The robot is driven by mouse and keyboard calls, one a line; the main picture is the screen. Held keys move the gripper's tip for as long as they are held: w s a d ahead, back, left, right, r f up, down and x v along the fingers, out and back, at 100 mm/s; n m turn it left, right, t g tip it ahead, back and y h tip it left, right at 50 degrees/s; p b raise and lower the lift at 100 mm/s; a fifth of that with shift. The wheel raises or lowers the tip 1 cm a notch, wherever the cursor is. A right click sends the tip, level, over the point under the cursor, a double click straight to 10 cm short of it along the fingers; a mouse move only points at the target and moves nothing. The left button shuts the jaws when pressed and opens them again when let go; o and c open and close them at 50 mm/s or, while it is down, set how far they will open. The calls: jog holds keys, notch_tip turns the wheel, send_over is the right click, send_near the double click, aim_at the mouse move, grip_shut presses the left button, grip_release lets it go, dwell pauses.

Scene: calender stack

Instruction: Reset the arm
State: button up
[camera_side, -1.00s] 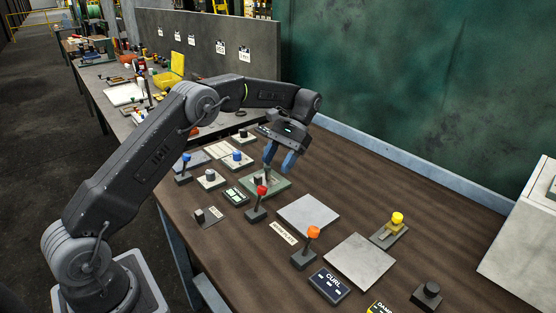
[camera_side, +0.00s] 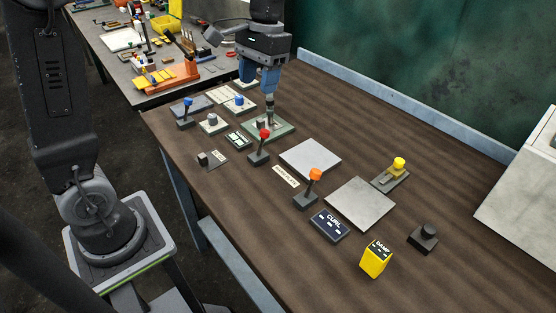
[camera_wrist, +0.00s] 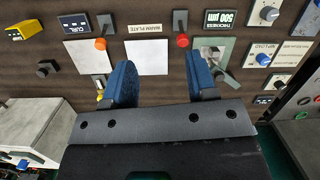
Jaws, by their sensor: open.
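My gripper (camera_side: 261,84) has blue fingers pointing down, above the far part of the brown bench (camera_side: 440,240). Its jaws are apart with nothing seen between them. In the side view the fingers overlap the top of a metal lever on a green plate (camera_side: 284,128); I cannot tell whether they touch it. In the wrist view my gripper (camera_wrist: 160,68) shows two separate blue fingers, with the green plate (camera_wrist: 228,45) partly behind the right one. A red-topped lever (camera_side: 264,134) and an orange-topped lever (camera_side: 315,175) stand upright nearer the camera.
Two bare grey plates (camera_side: 361,204) lie mid-bench. A yellow DAMP box (camera_side: 376,260), a black knob (camera_side: 424,237), a CURL panel (camera_side: 330,225) and a yellow-topped control (camera_side: 398,164) stand around them. Blue-knobbed controls (camera_side: 239,100) lie farther back. The bench's right front is mostly clear.

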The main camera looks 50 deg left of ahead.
jog(key=s+d+f+t, duration=0.1)
jog(key=s+d+t, duration=0.1)
jog(key=s, duration=0.6)
jog(key=s+d+m+t, duration=0.1)
jog(key=s+d+t, duration=0.1)
jog(key=s+t, duration=0.3)
jog(key=s, duration=0.3)
jog(key=shift+f+m+t, duration=0.3)
jog(key=shift+f, duration=0.05)
